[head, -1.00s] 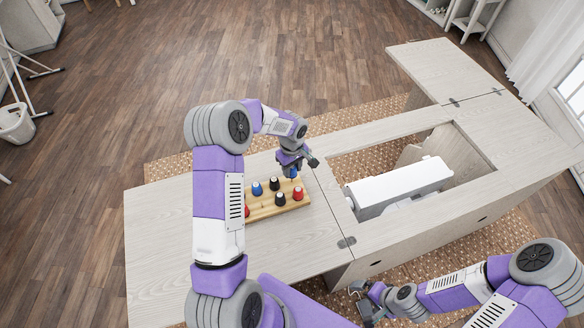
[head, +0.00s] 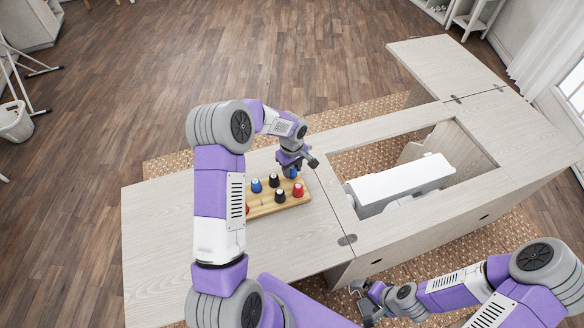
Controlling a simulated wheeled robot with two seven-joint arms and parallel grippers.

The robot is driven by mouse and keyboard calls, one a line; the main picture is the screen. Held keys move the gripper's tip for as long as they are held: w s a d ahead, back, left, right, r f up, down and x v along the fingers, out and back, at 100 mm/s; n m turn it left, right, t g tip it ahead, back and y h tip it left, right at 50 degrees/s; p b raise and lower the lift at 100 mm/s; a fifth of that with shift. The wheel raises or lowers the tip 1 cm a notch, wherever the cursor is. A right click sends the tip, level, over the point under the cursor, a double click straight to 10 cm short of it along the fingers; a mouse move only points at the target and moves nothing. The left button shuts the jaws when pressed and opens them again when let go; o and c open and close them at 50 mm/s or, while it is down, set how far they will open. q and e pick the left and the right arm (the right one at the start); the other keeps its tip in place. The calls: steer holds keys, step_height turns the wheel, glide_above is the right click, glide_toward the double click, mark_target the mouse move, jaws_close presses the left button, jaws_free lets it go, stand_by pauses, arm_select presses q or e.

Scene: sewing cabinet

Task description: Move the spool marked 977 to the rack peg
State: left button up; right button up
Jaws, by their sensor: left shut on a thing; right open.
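A wooden rack (head: 262,210) with several spools lies on the left part of the cabinet top. A blue spool (head: 256,186), two black spools (head: 274,180) (head: 280,195) and a red spool (head: 298,190) stand on it; another red one is mostly hidden behind my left arm. My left gripper (head: 291,170) is shut on a blue spool (head: 290,173) at the rack's far right corner. Whether that spool sits on a peg or just above it I cannot tell. No spool's number is readable. My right gripper (head: 362,300) is open and empty in front of the cabinet.
A white sewing machine (head: 400,186) lies in the cabinet's opening, right of the rack. The cabinet top (head: 155,235) is bare left of the rack. An unfolded leaf (head: 440,68) extends at the far right. My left arm covers part of the rack.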

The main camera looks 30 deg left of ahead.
arm_select(q)
steer(key=shift+f, duration=0.3)
steer(key=o, duration=1.1)
steer(key=shift+r+p, duration=0.35)
steer(key=shift+r, duration=3.45)
